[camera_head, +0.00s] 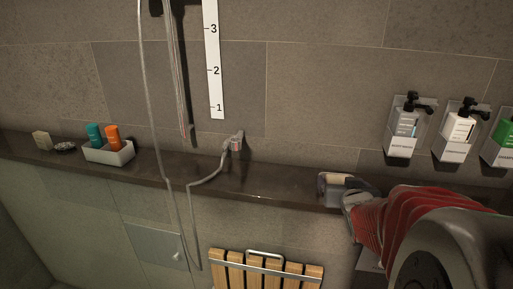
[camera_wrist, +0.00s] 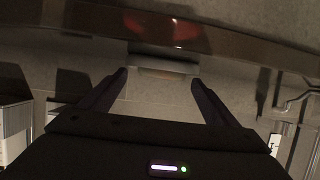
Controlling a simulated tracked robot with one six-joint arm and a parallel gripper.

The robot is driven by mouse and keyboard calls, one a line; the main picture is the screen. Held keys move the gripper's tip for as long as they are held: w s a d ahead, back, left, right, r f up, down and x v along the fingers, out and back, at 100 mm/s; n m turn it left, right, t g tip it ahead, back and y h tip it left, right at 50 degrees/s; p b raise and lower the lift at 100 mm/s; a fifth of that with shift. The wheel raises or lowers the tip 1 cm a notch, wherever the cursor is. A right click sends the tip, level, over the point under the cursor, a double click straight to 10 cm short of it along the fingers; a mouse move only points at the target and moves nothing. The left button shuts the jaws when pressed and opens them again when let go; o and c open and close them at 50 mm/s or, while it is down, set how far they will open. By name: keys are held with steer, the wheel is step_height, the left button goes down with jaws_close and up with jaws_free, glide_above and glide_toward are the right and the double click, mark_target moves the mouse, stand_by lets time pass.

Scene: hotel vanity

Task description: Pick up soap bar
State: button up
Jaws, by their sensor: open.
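A small pale grey holder (camera_head: 336,197) with a tan or orange-tinged top stands on the dark ledge, right of centre in the head view. I cannot tell whether the soap bar is in it. My gripper (camera_head: 354,196) is close beside it on the right, and overlaps it in view. In the wrist view my gripper (camera_wrist: 159,77) is open, with nothing held; a pale grey bar-like shape (camera_wrist: 163,65) shows between and just beyond its fingertips. A small beige block (camera_head: 42,140), soap-like, lies at the ledge's far left.
The long dark ledge (camera_head: 270,185) runs along the tiled wall. A tray (camera_head: 108,154) with teal and orange bottles and a dark item (camera_head: 65,147) stand left. A shower hose (camera_head: 205,180) crosses the ledge. Wall dispensers (camera_head: 402,130) hang right; a slatted wooden seat (camera_head: 265,272) is below.

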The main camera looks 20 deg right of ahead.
steer(key=shift+w+d+f, duration=0.1)
steer(key=shift+w+f, duration=0.05)
steer(key=shift+f, duration=0.55)
steer(key=shift+w+f, duration=0.1)
steer(key=shift+c, duration=0.6)
steer(key=c, duration=0.8)
steer(key=shift+c, duration=1.3)
